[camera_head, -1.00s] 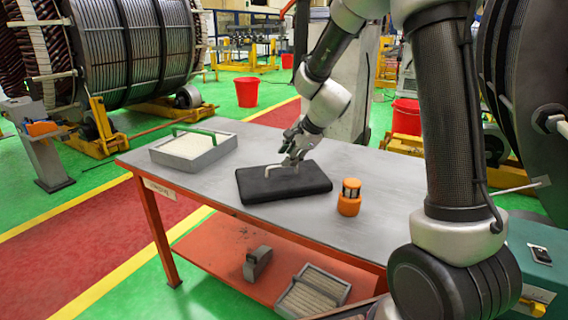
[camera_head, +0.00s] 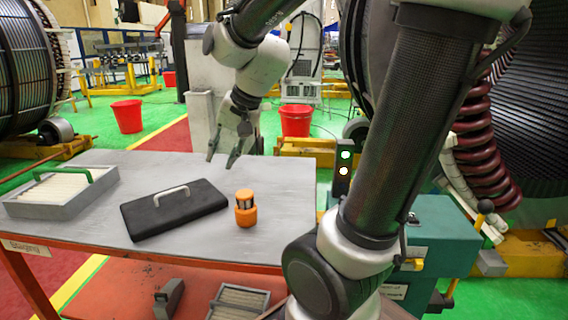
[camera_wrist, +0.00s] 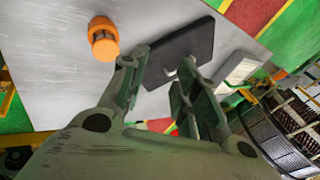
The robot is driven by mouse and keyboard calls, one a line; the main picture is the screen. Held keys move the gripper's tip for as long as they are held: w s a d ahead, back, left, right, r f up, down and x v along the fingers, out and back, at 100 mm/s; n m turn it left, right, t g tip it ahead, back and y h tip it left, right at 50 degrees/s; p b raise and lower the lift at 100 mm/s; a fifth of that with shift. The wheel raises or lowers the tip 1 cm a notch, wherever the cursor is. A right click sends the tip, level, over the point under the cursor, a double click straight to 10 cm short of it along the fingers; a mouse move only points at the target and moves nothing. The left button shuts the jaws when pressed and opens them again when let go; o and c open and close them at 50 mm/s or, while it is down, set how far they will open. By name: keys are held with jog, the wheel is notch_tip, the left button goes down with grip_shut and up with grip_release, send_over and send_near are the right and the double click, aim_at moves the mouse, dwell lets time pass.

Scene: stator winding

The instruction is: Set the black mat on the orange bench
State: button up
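The black mat (camera_head: 172,214) lies flat on the grey top of the orange bench (camera_head: 110,170), with a pale handle (camera_head: 171,195) on its upper face. It also shows in the wrist view (camera_wrist: 196,50), beyond the fingertips. My gripper (camera_head: 222,160) is above the bench's far side, behind and to the right of the mat, and apart from it. Its fingers are spread, with nothing between them. In the wrist view the gripper (camera_wrist: 158,72) is also open and empty.
An orange-and-black cylinder (camera_head: 246,208) stands just right of the mat. A grey tray with a green handle (camera_head: 62,205) sits at the bench's left. A teal cabinet (camera_head: 440,240) with a signal light stands at the right. The bench's far right top is clear.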

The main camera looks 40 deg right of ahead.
jog(key=s+d+n+h, duration=0.1)
jog(key=s+d+n, duration=0.2)
jog(key=s, duration=0.4)
jog(key=s+d+n+h, duration=0.1)
jog(key=s+d+n, duration=0.2)
jog(key=s, duration=0.5)
jog(key=shift+s+d+r+n+g+h, duration=0.3)
jog(key=shift+n+g, duration=0.1)
jog(key=shift+n, duration=0.4)
